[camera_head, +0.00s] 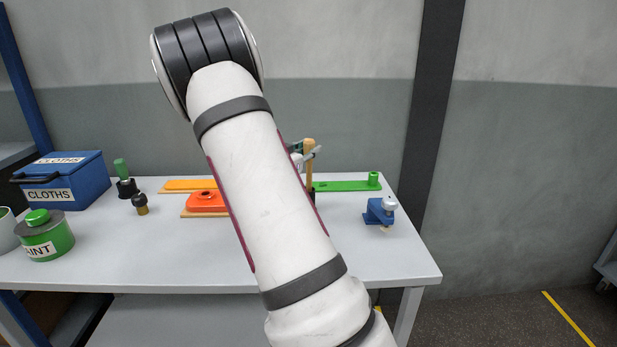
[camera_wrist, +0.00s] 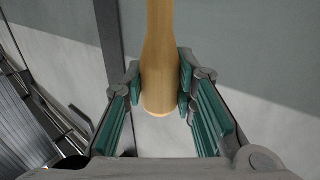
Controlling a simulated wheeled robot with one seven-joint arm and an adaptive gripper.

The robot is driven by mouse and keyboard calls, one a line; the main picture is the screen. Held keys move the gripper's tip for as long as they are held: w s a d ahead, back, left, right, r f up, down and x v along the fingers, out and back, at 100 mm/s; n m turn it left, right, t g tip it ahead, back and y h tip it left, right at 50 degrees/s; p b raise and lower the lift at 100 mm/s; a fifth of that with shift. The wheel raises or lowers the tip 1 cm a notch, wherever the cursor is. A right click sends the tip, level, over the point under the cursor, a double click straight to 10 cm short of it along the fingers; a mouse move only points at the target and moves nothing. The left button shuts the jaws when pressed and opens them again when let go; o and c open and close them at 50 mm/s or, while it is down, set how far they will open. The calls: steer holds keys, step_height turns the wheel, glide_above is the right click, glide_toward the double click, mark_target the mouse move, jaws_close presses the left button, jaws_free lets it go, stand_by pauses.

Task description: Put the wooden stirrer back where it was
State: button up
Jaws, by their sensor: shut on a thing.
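The wooden stirrer (camera_wrist: 160,50) fills the upper middle of the wrist view, with its rounded handle end between the green pads. My gripper (camera_wrist: 160,85) is shut on that handle. In the head view the stirrer (camera_head: 309,147) stands about upright above the back of the table, and my gripper (camera_head: 303,154) shows beside its top, partly behind my arm. The stirrer's lower end is mostly hidden; I cannot tell whether it touches anything.
The grey table (camera_head: 130,262) carries a blue cloths box (camera_head: 75,172), a green paint can (camera_head: 45,238), an orange block (camera_head: 205,201), a yellow strip (camera_head: 185,185), a green strip (camera_head: 345,185) and a blue clamp-like part (camera_head: 378,211). My arm hides the table's middle. The front right is clear.

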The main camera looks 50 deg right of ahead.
steer(key=shift+f, duration=2.65)
steer(key=o, duration=1)
steer(key=shift+o, duration=0.2)
